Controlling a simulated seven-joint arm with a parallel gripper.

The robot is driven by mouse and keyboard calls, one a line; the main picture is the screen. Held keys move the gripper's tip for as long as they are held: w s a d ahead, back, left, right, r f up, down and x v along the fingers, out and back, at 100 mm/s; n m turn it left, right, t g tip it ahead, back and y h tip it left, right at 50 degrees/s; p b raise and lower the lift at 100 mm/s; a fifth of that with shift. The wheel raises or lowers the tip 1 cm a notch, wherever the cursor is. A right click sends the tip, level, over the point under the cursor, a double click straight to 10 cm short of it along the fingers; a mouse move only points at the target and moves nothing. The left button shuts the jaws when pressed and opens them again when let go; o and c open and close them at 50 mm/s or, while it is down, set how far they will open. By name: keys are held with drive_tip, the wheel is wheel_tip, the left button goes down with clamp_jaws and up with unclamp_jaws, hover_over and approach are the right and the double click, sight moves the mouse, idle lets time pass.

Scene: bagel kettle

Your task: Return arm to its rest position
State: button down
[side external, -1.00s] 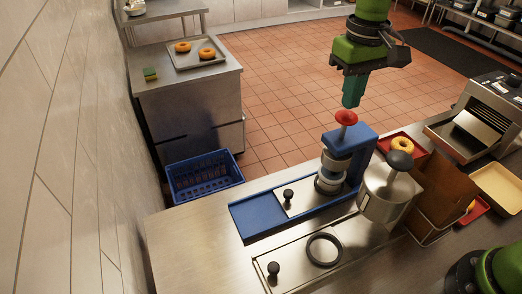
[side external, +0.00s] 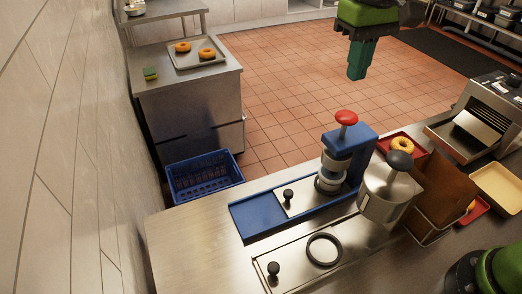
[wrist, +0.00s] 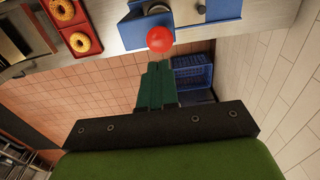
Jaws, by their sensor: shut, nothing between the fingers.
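My gripper (side external: 357,74) is shut and empty, with green fingers pointing down. It hangs in the air above and apart from the red knob (side external: 346,118) of the blue press (side external: 362,150). In the wrist view, the shut fingers (wrist: 156,72) point towards the red knob (wrist: 160,39), with nothing between them. The upper part of my arm is cut off by the top of the side view.
A blue crate (side external: 204,176) sits left of the counter. Open floor lies behind.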

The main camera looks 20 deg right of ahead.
wheel_tip(320, 180, down, 2)
drive_tip(key=shift+s+d+f+t, duration=0.1)
drive_tip(key=shift+d+f+t, duration=0.1)
drive_tip(key=shift+t, duration=0.1)
drive_tip(key=shift+s+d+f+t+y, duration=0.2)
drive_tip(key=shift+s+d, duration=0.1)
drive_tip(key=shift+s, duration=0.1)
drive_tip(key=shift+s+d+f+t+y, duration=0.1)
drive_tip(key=shift+s+d+f+y, duration=0.1)
drive_tip(key=shift+s+d, duration=0.15)
drive_tip(key=s+d+f+m+t, duration=0.1)
drive_tip(key=s+d+m+t, duration=0.1)
drive_tip(key=s, duration=0.4)
drive_tip(key=s+d+f+m+t+y, duration=0.1)
drive_tip(key=s+d+f+m+t, duration=0.1)
drive_tip(key=s+d, duration=0.4)
drive_tip(key=shift+s+d+t, duration=0.25)
drive_tip(key=shift+d+t, duration=0.25)
drive_tip(key=shift+t, duration=0.4)
